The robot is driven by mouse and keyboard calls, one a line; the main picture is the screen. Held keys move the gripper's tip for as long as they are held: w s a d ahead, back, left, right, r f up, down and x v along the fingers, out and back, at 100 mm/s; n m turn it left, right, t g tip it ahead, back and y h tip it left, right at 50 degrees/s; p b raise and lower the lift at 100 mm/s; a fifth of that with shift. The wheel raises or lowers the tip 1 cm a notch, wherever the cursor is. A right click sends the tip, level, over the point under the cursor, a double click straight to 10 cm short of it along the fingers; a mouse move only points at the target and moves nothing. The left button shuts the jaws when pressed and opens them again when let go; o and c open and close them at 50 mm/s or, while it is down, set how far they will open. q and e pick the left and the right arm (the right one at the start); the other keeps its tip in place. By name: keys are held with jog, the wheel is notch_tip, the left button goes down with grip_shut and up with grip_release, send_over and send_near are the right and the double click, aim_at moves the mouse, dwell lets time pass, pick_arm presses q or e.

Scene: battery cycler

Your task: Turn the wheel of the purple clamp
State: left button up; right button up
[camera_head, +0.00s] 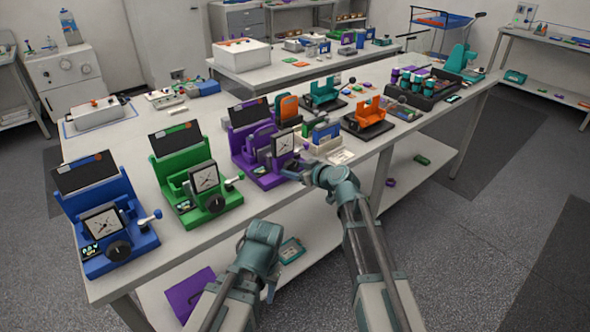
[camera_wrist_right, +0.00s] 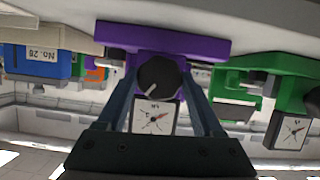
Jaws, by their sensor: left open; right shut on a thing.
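The purple clamp (camera_head: 259,177) stands near the front edge of the table, with a dark screen and a white dial (camera_head: 283,143). In the right wrist view the purple clamp (camera_wrist_right: 150,38) appears upside down, with its black wheel (camera_wrist_right: 158,75) between my two fingers and the white dial (camera_wrist_right: 154,118) beyond it. My right gripper (camera_head: 295,171) is at the clamp's front and is shut on the wheel. The wheel is hidden by the gripper in the head view. My left gripper (camera_head: 269,290) is open and empty, low in front of the table, partly hidden by its arm.
A green clamp (camera_head: 187,167) and a blue clamp (camera_head: 100,217) stand left of the purple one. A cream holder with a blue battery (camera_head: 325,133) and orange devices (camera_head: 368,118) stand to the right. A lower shelf (camera_head: 421,187) runs under the table.

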jog(key=shift+c, duration=0.8)
jog(key=shift+w+d+m+g+y, duration=0.1)
jog(key=shift+m+g+y, duration=0.2)
jog(key=shift+m+y, duration=0.4)
jog(key=shift+m+g+y+b, duration=0.4)
jog(key=shift+m+y+b, duration=0.35)
jog(key=shift+m, duration=0.85)
jog(key=o, duration=1.4)
jog(key=shift+c, duration=0.2)
